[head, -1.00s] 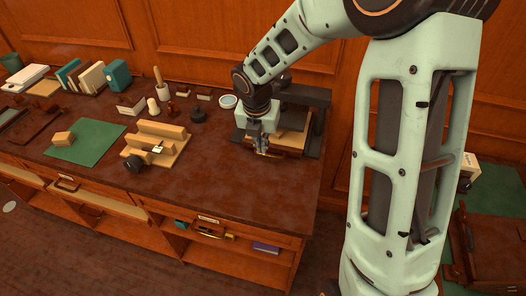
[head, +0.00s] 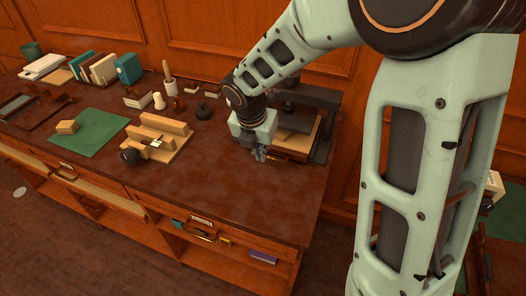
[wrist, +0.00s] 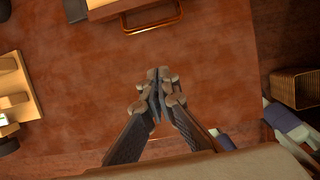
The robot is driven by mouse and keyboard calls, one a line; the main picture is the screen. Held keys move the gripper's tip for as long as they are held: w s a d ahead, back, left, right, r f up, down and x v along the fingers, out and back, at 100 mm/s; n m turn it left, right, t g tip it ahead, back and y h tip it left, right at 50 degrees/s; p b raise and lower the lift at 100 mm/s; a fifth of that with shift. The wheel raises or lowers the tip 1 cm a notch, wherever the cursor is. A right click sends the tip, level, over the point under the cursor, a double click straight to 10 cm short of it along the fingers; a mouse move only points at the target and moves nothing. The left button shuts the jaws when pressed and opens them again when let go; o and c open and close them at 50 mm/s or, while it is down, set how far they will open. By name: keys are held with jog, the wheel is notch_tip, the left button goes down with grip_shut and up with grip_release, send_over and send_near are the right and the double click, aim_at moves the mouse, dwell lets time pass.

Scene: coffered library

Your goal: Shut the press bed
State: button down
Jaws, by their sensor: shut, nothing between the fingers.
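The press stands at the back right of the desk, with a dark frame (head: 318,98). Its wooden bed (head: 299,141) shows low in the frame, partly hidden by my gripper and wrist. In the wrist view the bed's front edge (wrist: 104,11) and a bar handle (wrist: 153,27) are at the top. My gripper (head: 260,156) is low over the desk, at the bed's left front in the head view. In the wrist view its fingers (wrist: 157,73) are together and empty, with bare desk beneath and a gap to the handle. How far the bed is out is hard to tell.
A wooden fixture with a dark knob (head: 157,142) stands left of my gripper. A green mat (head: 90,137) with a small block (head: 67,127) is farther left. Stamps and books line the back. The desk front (head: 225,205) is clear. A ribbed bin (wrist: 296,87) shows beyond the edge.

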jog(key=b+x, duration=0.1)
jog(key=x, duration=0.6)
jog(key=shift+w+f, duration=0.15)
jog(key=shift+f, duration=0.05)
jog(key=shift+w+d+p, duration=0.2)
jog(key=shift+w+d, duration=0.05)
jog(key=shift+w, duration=0.3)
jog(key=shift+w+d+p, duration=0.15)
jog(key=shift+w+d, duration=0.1)
jog(key=shift+w, duration=0.35)
jog(key=shift+w+d+f, duration=0.2)
jog(key=shift+w+d, duration=0.05)
jog(key=shift+w, duration=0.3)
jog(key=shift+w+d+r+p, duration=0.1)
jog(key=shift+w+p, duration=0.1)
jog(key=shift+p, duration=0.2)
jog(key=shift+w+d, duration=0.1)
jog(key=shift+w, duration=0.2)
